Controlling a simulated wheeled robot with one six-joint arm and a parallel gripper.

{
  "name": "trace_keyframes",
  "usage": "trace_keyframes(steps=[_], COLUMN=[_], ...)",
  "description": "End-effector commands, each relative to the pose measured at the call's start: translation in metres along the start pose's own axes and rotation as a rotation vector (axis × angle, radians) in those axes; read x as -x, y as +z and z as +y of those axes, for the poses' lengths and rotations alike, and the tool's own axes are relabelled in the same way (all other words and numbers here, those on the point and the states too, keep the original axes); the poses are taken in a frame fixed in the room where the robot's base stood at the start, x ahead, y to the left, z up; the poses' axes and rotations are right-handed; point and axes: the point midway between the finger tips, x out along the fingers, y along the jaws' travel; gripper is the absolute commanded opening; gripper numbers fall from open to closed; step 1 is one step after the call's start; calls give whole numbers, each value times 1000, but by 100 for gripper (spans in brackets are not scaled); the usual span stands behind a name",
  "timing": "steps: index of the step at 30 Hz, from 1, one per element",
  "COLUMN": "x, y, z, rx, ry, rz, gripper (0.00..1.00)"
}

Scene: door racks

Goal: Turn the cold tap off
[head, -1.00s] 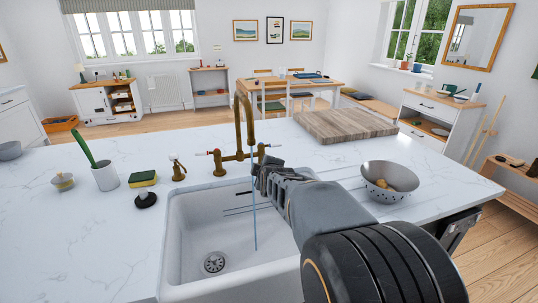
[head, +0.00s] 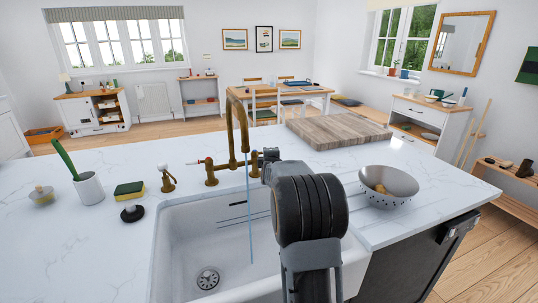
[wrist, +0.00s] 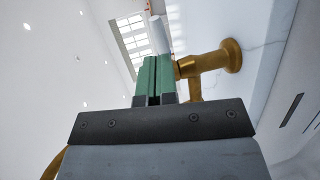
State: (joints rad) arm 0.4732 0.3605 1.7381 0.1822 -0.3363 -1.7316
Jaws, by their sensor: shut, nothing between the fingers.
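The brass tap (head: 240,130) stands behind the white sink (head: 185,235). A thin stream of water (head: 250,215) runs from its spout into the sink. The left handle, with a red mark (head: 205,161), points left. The cold side on the right (head: 254,162) is mostly hidden behind my gripper (head: 270,155) in the head view. In the wrist view, my green fingers (wrist: 155,78) are shut and empty, right beside the brass valve body (wrist: 205,62). A pale handle (wrist: 159,36) shows just past the fingertips; I cannot tell whether they touch it.
A colander (head: 388,187) stands right of the sink and a wooden board (head: 337,130) lies behind it. A small brass fitting (head: 167,180), a sponge (head: 129,190), a black stopper (head: 132,213) and a white cup (head: 90,189) stand on the left counter.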

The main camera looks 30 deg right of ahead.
Motion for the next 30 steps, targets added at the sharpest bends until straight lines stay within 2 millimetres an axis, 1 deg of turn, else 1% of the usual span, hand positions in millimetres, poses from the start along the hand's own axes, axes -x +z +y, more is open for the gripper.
trace_keyframes(steps=[1, 3, 7, 13, 23, 30], x=[-7, -14, -24, -30, -30, -48], y=[0, 0, 0, -1, -1, 6], z=[0, 0, 0, 0, 0, 3], rx=[0, 0, 0, 0, 0, 0], ry=[-1, 0, 0, 1, 0, 1], rz=[0, 0, 1, 1, 2, 1], gripper=[0, 0, 0, 0, 0, 0])
